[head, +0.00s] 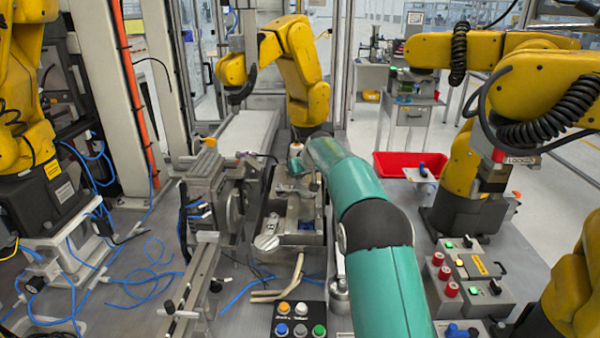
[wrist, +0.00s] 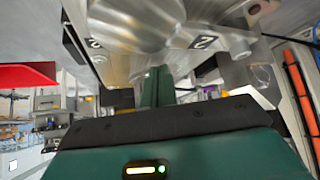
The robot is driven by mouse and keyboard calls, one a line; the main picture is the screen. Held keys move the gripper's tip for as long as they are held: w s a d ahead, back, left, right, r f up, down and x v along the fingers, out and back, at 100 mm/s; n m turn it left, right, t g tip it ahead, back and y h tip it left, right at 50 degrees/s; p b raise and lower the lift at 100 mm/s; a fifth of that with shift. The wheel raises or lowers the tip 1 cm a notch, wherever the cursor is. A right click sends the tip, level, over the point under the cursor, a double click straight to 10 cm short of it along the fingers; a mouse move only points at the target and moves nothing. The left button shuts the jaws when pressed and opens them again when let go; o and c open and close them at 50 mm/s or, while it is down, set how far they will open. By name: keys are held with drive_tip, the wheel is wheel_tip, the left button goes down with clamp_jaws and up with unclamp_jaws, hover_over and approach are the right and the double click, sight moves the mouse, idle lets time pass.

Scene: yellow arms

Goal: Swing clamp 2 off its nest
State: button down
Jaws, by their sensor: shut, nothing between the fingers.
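In the wrist view, a metal fixture (wrist: 140,68) fills the top of the picture. A rounded bare-metal part (wrist: 140,15) lies above. I cannot tell which part is the clamp's arm.
A red bin (head: 408,164) stands beyond my arm on the right. Control boxes (head: 465,280) and a button panel (head: 299,320) are in front. Yellow robot arms (head: 290,65) stand around the fixture. Blue cables (head: 150,270) lie on the left of the table.

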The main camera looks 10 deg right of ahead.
sight(296, 190)
drive_tip(key=shift+s+d+f, duration=0.1)
drive_tip(key=shift+s+d, duration=0.1)
drive_tip(key=shift+s, duration=0.5)
drive_tip(key=shift+s+d+f, duration=0.1)
drive_tip(key=shift+s+d, duration=0.05)
drive_tip(key=shift+s, duration=0.55)
drive_tip(key=shift+s, duration=0.15)
